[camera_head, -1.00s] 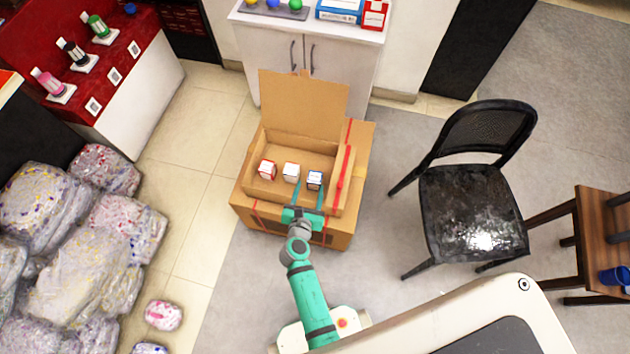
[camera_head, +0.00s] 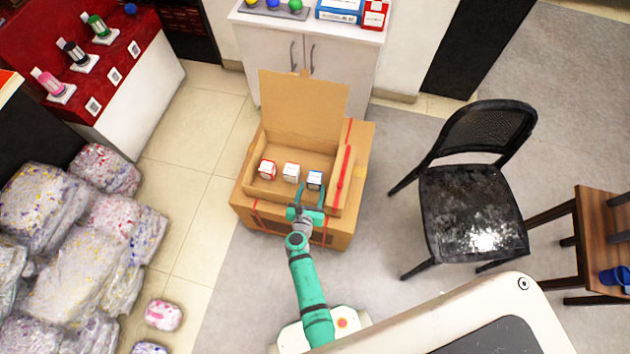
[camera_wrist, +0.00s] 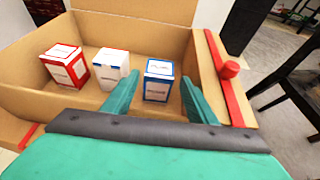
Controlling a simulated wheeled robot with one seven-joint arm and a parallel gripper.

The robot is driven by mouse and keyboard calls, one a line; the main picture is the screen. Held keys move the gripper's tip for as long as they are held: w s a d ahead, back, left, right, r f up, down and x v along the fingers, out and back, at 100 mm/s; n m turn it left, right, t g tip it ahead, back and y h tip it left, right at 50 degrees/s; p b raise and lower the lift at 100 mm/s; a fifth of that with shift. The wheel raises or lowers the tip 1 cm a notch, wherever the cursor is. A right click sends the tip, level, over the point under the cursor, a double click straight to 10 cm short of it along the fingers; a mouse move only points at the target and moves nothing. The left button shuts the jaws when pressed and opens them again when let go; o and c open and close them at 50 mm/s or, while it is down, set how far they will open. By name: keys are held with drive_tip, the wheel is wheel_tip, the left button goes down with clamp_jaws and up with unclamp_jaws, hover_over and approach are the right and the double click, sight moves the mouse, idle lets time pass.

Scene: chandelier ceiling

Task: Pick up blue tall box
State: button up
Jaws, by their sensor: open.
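The blue tall box (camera_head: 314,180), white with blue edges, stands upright in the open cardboard box (camera_head: 262,187), rightmost of three small boxes. In the wrist view the blue tall box (camera_wrist: 158,81) stands just beyond and between my fingers. My gripper (camera_head: 309,190) is open and empty at the near side of the blue tall box, with its fingers pointing toward it. In the wrist view my gripper (camera_wrist: 158,95) has one finger on each side of the picture's middle. I cannot tell whether either finger touches the box.
A white box (camera_head: 291,172) and a red-edged box (camera_head: 267,170) stand left of the blue one. The cardboard walls surround them, with a red strip (camera_head: 343,180) on the right wall. A black chair (camera_head: 470,210) stands right. Wrapped bales (camera_head: 75,240) lie left.

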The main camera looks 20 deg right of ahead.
sight(315, 179)
drive_tip(key=shift+x, duration=2.35)
drive_tip(key=c, duration=0.9)
drive_tip(key=shift+o, duration=0.2)
drive_tip(key=shift+r, duration=0.1)
